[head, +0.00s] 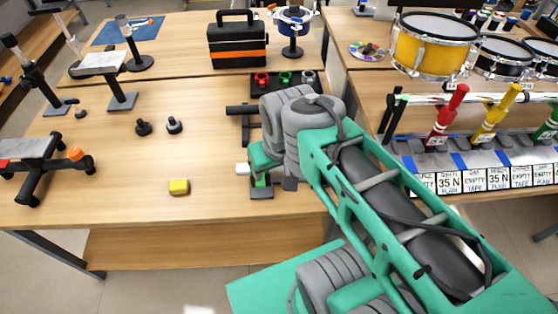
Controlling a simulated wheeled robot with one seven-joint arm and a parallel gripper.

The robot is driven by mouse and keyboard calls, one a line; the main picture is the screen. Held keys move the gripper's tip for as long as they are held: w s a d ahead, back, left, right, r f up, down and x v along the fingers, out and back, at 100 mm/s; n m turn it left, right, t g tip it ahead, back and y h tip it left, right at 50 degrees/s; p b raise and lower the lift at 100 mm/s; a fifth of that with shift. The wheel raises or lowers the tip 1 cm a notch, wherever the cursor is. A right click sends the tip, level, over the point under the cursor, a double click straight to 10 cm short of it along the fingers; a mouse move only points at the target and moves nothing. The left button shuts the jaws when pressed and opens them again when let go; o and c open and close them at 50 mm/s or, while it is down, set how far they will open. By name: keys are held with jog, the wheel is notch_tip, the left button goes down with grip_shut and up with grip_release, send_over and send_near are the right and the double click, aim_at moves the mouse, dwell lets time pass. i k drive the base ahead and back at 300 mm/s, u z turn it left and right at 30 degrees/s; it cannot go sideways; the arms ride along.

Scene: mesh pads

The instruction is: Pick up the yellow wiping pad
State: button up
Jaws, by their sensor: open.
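A small yellow wiping pad (179,185) lies on the front part of the wooden table, left of my arm. It is a rounded block, and nothing covers it. My gripper (276,186) hangs below my wrist, to the right of the pad and clearly apart from it. It is open. Its dark fingers are small and partly hidden by my arm, so what lies between or behind them is hard to make out.
Two dark knobs (158,126) stand behind the pad. A grey stand with an orange knob (40,155) is at the left. A black toolbox (237,45) stands at the back. Drums (433,45) and colored handles (448,115) are on the right. Tabletop around the pad is clear.

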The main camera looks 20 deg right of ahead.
aim_at(178, 186)
jog(key=u, duration=0.3)
jog(key=k, duration=0.5)
jog(key=u, duration=1.45)
jog(key=i, duration=1.15)
jog(key=z, duration=0.6)
